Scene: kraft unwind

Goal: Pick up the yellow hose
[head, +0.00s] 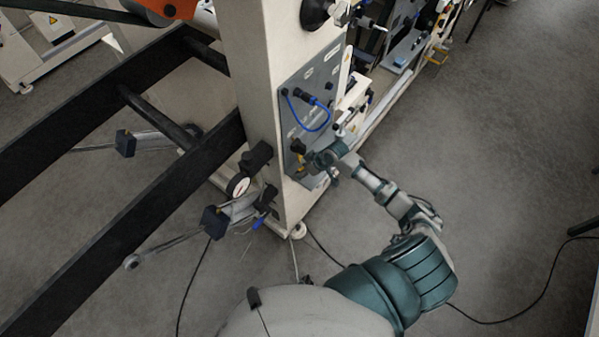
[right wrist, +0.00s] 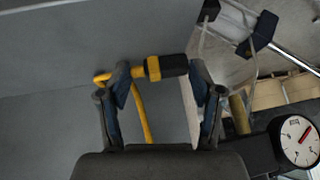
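The yellow hose (right wrist: 144,112) bends down in front of a grey panel in the right wrist view, with a black and yellow connector (right wrist: 172,66) lying crosswise at its upper end. In the head view a small part of the yellow hose (head: 300,158) shows low on the panel. My right gripper (right wrist: 160,70) has its fingers wide apart, one toward each end of the connector. I cannot tell whether either finger touches it. The left finger covers part of the hose. In the head view my right gripper (head: 312,158) is at the panel's lower edge. My left gripper is not in view.
A blue hose (head: 328,122) loops above on the same grey panel (head: 322,80). A round gauge (right wrist: 298,140) is at the right of the wrist view; it also shows left of the post (head: 238,187). Dark machine bars (head: 120,210) cross the left. Open floor lies right.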

